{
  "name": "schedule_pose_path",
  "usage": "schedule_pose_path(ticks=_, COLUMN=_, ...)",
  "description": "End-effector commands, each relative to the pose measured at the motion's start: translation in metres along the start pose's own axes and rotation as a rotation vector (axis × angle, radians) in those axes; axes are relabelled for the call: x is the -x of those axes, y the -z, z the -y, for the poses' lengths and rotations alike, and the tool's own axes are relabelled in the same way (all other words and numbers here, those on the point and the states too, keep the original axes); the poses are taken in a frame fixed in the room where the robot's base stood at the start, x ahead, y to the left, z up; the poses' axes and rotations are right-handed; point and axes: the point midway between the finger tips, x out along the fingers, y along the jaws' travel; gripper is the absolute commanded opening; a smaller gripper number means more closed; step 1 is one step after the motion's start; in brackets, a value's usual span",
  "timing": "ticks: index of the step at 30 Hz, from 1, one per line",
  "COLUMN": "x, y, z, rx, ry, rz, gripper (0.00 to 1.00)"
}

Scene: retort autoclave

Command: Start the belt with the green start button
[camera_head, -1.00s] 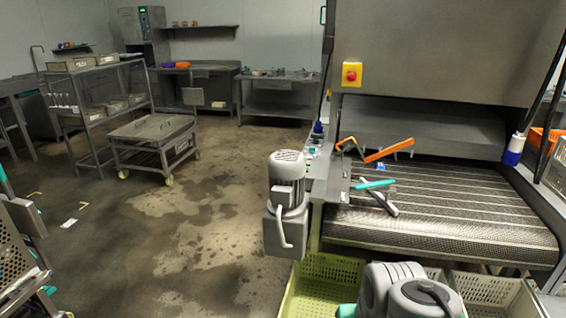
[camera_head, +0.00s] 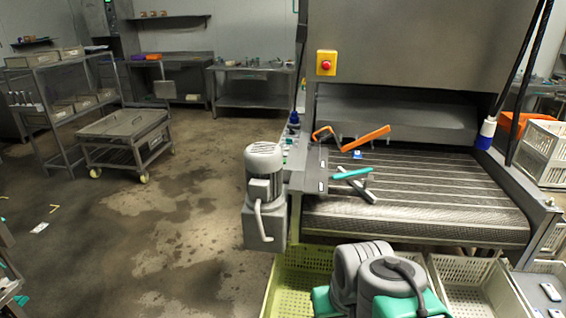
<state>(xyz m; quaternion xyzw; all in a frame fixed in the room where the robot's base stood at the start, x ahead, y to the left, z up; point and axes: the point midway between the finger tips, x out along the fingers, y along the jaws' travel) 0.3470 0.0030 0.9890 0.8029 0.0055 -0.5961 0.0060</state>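The belt (camera_head: 420,190) is a dark mesh conveyor with pale stripes, coming out of a large steel machine. A narrow control strip (camera_head: 289,150) runs along the belt's left side, with small buttons on it, some greenish. They are too small to tell which is the green start button. A yellow box with a red emergency stop button (camera_head: 327,63) is on the machine's front. My grey and green arm shows at the bottom centre, in front of the crates. My gripper is not in view.
A grey motor (camera_head: 264,190) sticks out left of the belt. Orange (camera_head: 367,138) and teal (camera_head: 352,174) handled tools lie on the belt's left part. Crates (camera_head: 290,285) stand below it. A trolley (camera_head: 125,125) stands at the left; wet floor between is clear.

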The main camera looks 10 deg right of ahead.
Motion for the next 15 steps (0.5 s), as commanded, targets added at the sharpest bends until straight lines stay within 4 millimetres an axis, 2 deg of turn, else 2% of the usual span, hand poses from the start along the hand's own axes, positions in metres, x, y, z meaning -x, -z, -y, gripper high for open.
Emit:
schedule_pose_path(ticks=3, x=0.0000, y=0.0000, z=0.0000, rx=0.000, ry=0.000, rz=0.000, gripper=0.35)
schedule_pose_path(ticks=15, x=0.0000, y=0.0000, z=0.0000, rx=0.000, ry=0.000, rz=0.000, gripper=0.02)
